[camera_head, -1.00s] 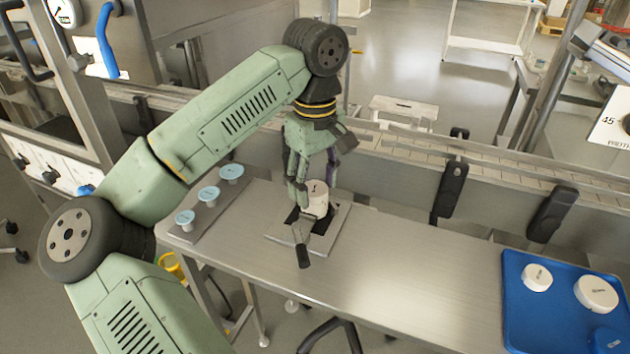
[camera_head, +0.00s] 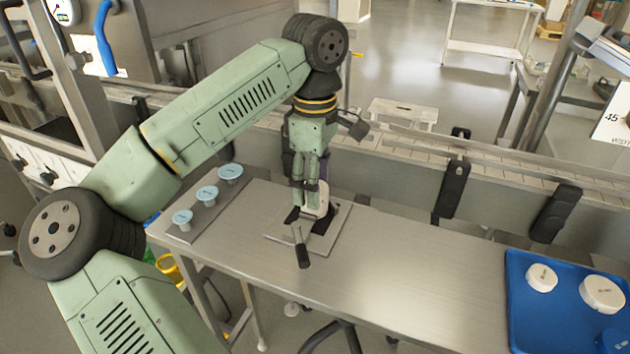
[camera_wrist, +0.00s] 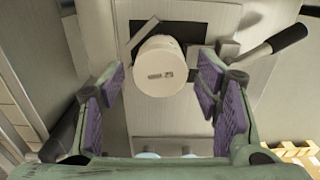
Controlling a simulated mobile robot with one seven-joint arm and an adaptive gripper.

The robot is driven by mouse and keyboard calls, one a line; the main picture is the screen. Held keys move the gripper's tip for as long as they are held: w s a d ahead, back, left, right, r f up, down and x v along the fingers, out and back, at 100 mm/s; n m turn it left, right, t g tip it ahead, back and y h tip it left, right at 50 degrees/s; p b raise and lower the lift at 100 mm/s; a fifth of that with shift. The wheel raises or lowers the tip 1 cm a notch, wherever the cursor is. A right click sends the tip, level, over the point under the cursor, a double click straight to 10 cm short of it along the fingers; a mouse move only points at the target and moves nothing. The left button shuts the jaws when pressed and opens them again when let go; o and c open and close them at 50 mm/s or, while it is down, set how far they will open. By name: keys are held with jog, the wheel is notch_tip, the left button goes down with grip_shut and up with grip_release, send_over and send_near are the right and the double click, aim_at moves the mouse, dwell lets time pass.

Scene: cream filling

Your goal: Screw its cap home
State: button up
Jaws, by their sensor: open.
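A white jar with a round white cap (camera_wrist: 158,65) stands in the fixture on a square metal plate (camera_wrist: 190,19). A small grey marking shows on the cap's top. In the head view the jar (camera_head: 321,203) is partly hidden behind my fingers. My gripper (camera_wrist: 160,86) is open, its purple-padded fingers wide apart with the cap between and slightly ahead of them in the wrist view. No contact shows there. In the head view my gripper (camera_head: 311,190) points down over the fixture. How the cap sits on the jar cannot be told.
The fixture's black lever handle (camera_head: 302,254) sticks out towards the front. Three light-blue-topped pieces (camera_head: 207,193) stand on a strip at left. A blue tray (camera_head: 555,270) with white lids lies at right. The bench between is clear; a conveyor rail runs behind.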

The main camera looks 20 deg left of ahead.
jog(key=n+b, duration=0.1)
jog(key=n, duration=0.4)
jog(key=shift+n, duration=0.4)
jog(key=n+b, duration=0.1)
jog(key=n, duration=0.1)
jog(key=shift+f+n, duration=0.1)
jog(key=shift+n, duration=0.2)
jog(key=n, duration=0.3)
jog(key=shift+c, duration=0.2)
